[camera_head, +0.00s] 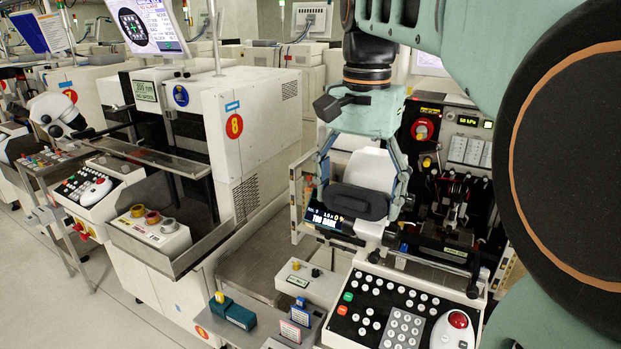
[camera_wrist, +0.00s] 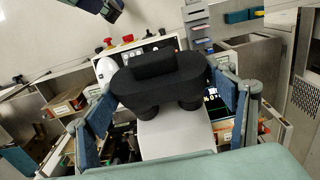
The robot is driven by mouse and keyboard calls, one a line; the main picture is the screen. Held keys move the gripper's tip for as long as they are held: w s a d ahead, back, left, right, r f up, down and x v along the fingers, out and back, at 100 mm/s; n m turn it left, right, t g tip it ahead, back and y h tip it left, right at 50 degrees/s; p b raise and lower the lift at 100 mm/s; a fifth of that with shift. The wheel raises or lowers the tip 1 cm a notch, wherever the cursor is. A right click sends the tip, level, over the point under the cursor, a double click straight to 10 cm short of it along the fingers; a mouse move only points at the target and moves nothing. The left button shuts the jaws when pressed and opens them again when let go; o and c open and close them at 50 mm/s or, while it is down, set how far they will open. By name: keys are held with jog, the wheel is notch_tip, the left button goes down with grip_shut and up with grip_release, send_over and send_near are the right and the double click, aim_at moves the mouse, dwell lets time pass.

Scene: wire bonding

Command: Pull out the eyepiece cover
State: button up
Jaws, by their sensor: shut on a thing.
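The black eyepiece cover (camera_head: 352,202) is a wide, rounded block at the front of the white microscope head (camera_head: 369,167). In the wrist view the cover (camera_wrist: 160,83) has a raised block on its outer face. Two dark eyepiece tubes (camera_wrist: 190,104) show between it and the white head; I cannot tell whether they still sit inside it. My gripper (camera_head: 359,204) has one blue-padded finger at each end of the cover and is shut on it. In the wrist view my gripper (camera_wrist: 165,90) also spans the cover from end to end.
A control panel with a red trackball (camera_head: 458,320) lies below the gripper. The bonding stage (camera_head: 455,225) with thin upright parts stands close on the right. Another white machine (camera_head: 245,130) stands to the left.

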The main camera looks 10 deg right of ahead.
aim_at(347, 199)
jog(key=shift+s+a, duration=0.1)
jog(key=shift+s, duration=0.05)
jog(key=shift+s+a+r+p, duration=0.1)
jog(key=shift+s+a+r, duration=0.3)
jog(key=shift+s, duration=0.2)
jog(key=shift+s+a+r+p, duration=0.1)
jog(key=shift+s+a+r, duration=0.2)
jog(key=shift+s+a, duration=0.2)
jog(key=shift+s+a+r+p, duration=0.1)
jog(key=shift+s+a+r, duration=0.3)
jog(key=shift+s, duration=0.25)
